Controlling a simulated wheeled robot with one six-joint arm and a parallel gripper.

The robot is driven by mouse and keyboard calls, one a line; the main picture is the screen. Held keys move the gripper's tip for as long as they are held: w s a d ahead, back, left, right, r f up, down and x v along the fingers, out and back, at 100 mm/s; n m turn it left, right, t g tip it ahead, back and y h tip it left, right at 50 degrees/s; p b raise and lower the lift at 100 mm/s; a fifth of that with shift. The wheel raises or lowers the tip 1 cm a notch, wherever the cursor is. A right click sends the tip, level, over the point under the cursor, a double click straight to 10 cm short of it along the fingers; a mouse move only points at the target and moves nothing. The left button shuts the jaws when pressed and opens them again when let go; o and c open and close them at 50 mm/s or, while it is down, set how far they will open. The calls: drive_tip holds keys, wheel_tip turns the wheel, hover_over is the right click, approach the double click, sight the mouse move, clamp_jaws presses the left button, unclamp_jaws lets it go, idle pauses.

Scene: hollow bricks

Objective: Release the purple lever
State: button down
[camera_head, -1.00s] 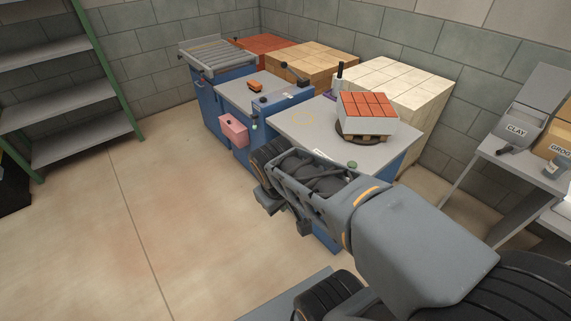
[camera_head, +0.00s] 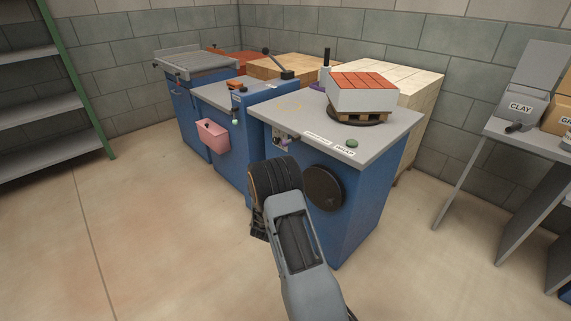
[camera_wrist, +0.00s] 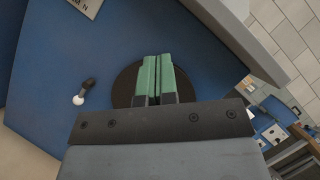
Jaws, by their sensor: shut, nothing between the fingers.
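The fingers point at the blue side panel, in front of a dark round disc (camera_wrist: 124,88). I cannot tell whether they touch it. A small black lever with a white knob (camera_wrist: 79,99) is left of the fingers, apart from them. The purple lever does not show in the wrist view.
The worktable (camera_head: 385,138) holds red-topped bricks (camera_head: 362,97) on a small pallet and a green button (camera_head: 352,143). A pink bin (camera_head: 213,136) hangs on the blue machine at left. A side bench (camera_head: 515,160) stands at right. The floor at left is clear.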

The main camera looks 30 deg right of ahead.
sight(290, 141)
drive_tip(key=w+d+r+n+t+b, duration=0.1)
drive_tip(key=w+d+r+b, duration=0.2)
drive_tip(key=w+d, duration=0.4)
drive_tip(key=shift+w+r, duration=0.9)
drive_tip(key=shift+w, duration=0.25)
